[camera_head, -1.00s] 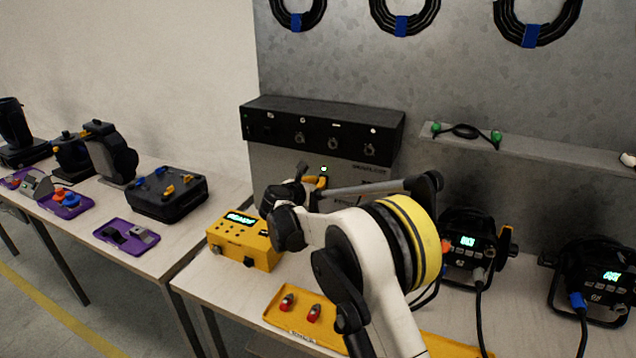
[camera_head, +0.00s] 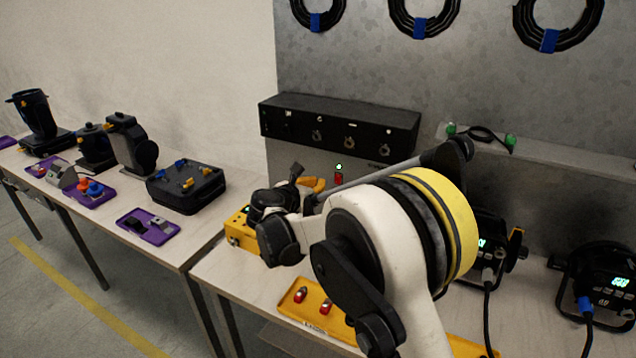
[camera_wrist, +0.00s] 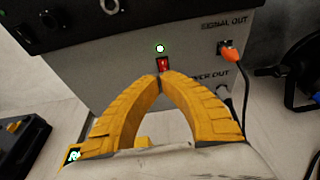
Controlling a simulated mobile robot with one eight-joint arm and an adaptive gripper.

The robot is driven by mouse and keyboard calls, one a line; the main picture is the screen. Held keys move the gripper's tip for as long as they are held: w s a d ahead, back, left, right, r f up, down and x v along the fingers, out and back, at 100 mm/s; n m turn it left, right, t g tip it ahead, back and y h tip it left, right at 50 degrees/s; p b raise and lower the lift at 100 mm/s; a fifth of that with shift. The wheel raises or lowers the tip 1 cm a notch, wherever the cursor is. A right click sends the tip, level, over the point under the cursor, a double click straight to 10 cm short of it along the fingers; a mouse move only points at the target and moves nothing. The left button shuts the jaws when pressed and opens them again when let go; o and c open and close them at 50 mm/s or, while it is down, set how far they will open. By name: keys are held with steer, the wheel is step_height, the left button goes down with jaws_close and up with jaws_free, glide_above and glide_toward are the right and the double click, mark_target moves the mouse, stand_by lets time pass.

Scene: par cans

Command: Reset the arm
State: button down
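My arm reaches across the right table in the head view, bent, with its white and yellow-banded link nearest the camera. My gripper (camera_head: 314,185) is seen small and partly behind my wrist, in front of the grey cabinet. In the wrist view, the two yellow fingers of my gripper (camera_wrist: 160,77) come together at their tips with nothing between them. Beyond the tips, a red switch (camera_wrist: 163,64) with a green light above it is on the cabinet front (camera_wrist: 110,75). I cannot tell the exact gap to the cabinet.
A yellow box (camera_head: 238,232) is mostly hidden behind my wrist. A yellow tray (camera_head: 292,310) with red-tipped connectors lies below my arm. Two black par cans (camera_head: 598,275) stand at right. A black case (camera_head: 186,187) and purple tray (camera_head: 146,228) are on the left table.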

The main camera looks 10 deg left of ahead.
steer(key=s+d+r+m+g+y, duration=0.1)
steer(key=s+d+r+m+g, duration=0.25)
steer(key=s+d+m, duration=0.65)
steer(key=s+d+r+m+g, duration=0.2)
steer(key=s+d+r+m, duration=0.4)
steer(key=d, duration=0.7)
steer(key=s+d+f+m+y, duration=0.1)
steer(key=s+f+m, duration=0.1)
steer(key=s+m, duration=0.3)
steer(key=s+d+f+m+g+y, duration=0.1)
steer(key=s+m, duration=0.4)
steer(key=s, duration=0.7)
steer(key=s+d+f+m+y, duration=0.2)
steer(key=s+m, duration=0.4)
steer(key=s, duration=0.3)
step_height(320, 180, down, 2)
steer(key=shift+d+f, duration=0.1)
steer(key=shift+d, duration=0.6)
